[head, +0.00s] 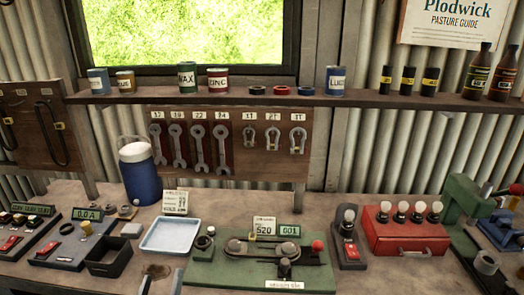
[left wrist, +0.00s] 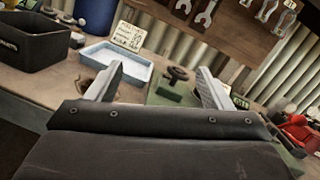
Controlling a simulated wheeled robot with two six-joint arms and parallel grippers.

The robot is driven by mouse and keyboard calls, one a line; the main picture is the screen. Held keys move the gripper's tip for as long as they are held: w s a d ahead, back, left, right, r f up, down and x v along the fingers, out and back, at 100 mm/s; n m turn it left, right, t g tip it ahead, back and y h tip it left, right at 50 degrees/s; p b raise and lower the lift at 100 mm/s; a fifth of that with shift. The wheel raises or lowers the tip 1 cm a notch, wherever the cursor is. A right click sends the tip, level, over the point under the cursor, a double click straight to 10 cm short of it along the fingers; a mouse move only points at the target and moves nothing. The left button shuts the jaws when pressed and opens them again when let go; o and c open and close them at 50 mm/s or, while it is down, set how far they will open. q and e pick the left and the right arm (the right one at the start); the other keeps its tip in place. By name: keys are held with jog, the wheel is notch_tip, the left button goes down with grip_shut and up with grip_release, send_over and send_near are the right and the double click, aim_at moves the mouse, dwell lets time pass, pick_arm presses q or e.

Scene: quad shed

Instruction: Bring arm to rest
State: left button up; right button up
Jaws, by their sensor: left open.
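My left gripper (left wrist: 160,82) is open and empty in the left wrist view, its two grey fingers spread apart above the workbench. In the head view only the tips of the left gripper (head: 160,284) show at the bottom edge, in front of the pale blue tray (head: 170,236). In the left wrist view the tray (left wrist: 118,66) lies beyond the left finger, and the green board lies beyond the right finger. I cannot tell how high the fingers are above the bench. My right gripper is in neither view.
Wrenches (head: 197,148) hang behind. A shelf (head: 350,97) with cans and bottles crosses the wall.

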pick_arm(q)
jog(key=s+a+f+n+g+y, duration=0.1)
jog(key=s+a+n+g+y, duration=1)
jog(key=n, duration=1.1)
jog(key=s+d+f+n+g+h, duration=0.25)
jog(key=s+f+n+h, duration=0.2)
jog(key=s, duration=0.45)
jog(key=s+d+f+n+g+h, duration=0.2)
jog(key=s+d+f+n+h, duration=0.3)
jog(key=s, duration=0.4)
notch_tip(320, 180, down, 27)
jog(key=s+a+g+h+b, duration=0.1)
jog(key=a+g+h, duration=0.1)
jog(key=a, duration=0.1)
jog(key=s+d+f+b, duration=0.1)
jog(key=s+d+f, duration=0.1)
jog(key=s+f, duration=1.2)
jog(key=shift+f+g, duration=0.2)
jog(key=shift+g, duration=0.15)
